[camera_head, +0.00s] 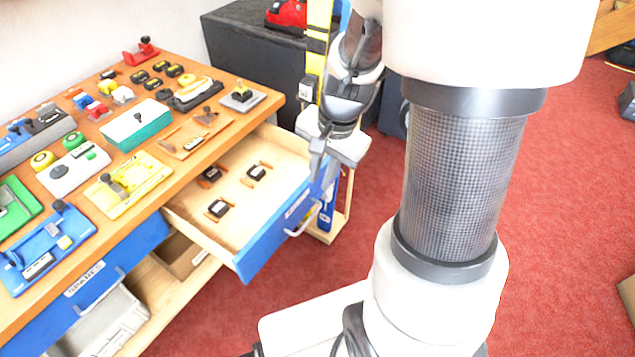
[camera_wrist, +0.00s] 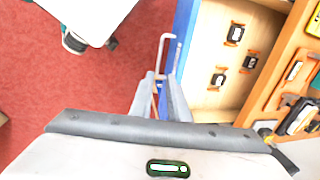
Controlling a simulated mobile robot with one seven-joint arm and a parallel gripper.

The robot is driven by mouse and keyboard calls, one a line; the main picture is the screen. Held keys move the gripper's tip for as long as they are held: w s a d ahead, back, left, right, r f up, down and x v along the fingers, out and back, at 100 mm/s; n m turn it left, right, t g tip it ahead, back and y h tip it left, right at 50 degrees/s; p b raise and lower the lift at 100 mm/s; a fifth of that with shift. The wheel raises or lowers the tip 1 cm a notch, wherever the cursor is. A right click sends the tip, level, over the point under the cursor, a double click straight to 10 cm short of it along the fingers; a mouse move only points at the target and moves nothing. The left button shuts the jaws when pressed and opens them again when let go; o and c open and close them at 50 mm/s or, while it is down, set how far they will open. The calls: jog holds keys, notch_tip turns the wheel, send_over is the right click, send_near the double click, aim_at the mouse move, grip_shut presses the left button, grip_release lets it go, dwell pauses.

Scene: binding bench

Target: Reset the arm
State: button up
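My gripper (camera_head: 323,190) hangs just beyond the front of the pulled-out blue drawer (camera_head: 262,250), near its right front corner. The drawer's pale bar handle (camera_head: 301,222) is close by.
The open drawer holds three small black items (camera_head: 219,208) on orange-brown pieces. The wooden bench top (camera_head: 150,205) is crowded with coloured fixtures and parts. A black cabinet (camera_head: 255,45) and a yellow-and-blue upright stand (camera_head: 319,60) are behind my gripper. Red carpet (camera_head: 570,200) lies open at right.

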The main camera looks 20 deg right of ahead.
jog(key=shift+s+r, duration=0.1)
jog(key=shift+r, duration=0.4)
jog(key=s+a+r+n+t+h, duration=0.1)
jog(key=s+a+r+n+t, duration=0.1)
jog(key=s+r+n, duration=0.55)
jog(key=s+a+r+n+t, duration=0.2)
jog(key=s+a+r+n, duration=0.15)
jog(key=r, duration=0.65)
notch_tip(320, 180, up, 15)
jog(key=p, duration=1.4)
jog(key=shift+s+d, duration=0.35)
jog(key=shift+d, duration=0.05)
jog(key=shift+f, duration=0.1)
